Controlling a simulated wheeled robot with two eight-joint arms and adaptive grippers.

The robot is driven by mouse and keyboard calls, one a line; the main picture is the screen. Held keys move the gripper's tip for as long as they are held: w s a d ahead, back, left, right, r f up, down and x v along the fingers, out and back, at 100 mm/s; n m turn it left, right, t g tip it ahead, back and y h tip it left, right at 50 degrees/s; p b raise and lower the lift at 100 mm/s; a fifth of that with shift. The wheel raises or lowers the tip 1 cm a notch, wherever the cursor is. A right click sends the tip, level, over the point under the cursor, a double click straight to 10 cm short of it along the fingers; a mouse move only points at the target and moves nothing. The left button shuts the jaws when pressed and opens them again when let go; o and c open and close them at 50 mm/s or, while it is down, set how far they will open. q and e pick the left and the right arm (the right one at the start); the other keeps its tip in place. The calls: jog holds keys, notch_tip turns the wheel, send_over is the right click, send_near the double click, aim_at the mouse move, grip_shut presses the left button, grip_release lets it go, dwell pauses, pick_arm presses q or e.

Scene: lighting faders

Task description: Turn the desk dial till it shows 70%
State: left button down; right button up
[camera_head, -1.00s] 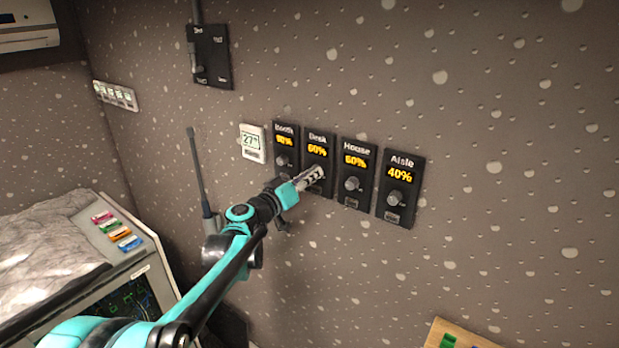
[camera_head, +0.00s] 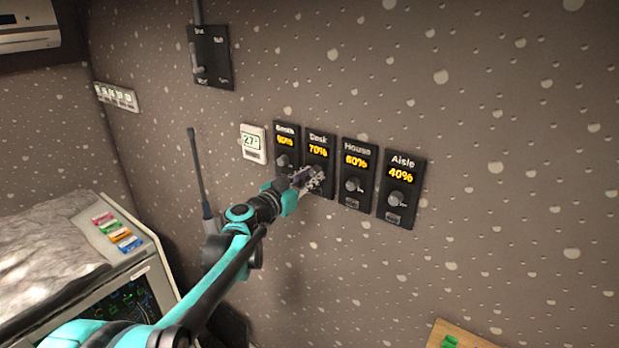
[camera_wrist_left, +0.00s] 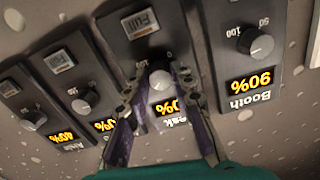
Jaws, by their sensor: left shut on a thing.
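The Desk dimmer panel (camera_head: 319,149) is a black wall plate between the Booth and House panels. Its yellow display reads 70%. My left gripper (camera_head: 314,178) reaches it from the lower left and covers its dial in the head view. In the left wrist view the silver Desk dial (camera_wrist_left: 160,79) sits between the two fingers of the left gripper (camera_wrist_left: 159,84), which is shut on it. The Desk display is partly hidden by a finger there. My right gripper is not in view.
The Booth panel (camera_head: 285,141) is close on the left; the wrist view shows it at 90%. The House panel (camera_head: 358,160) reads 60% and the Aisle panel (camera_head: 402,176) 40%. A thermostat (camera_head: 253,142) and a black lever switch (camera_head: 211,58) are further left.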

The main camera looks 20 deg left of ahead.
pick_arm(q)
jog(key=shift+f, duration=0.1)
dwell(0.3)
jog(key=c, duration=1.3)
grip_release()
jog(key=v, duration=1.2)
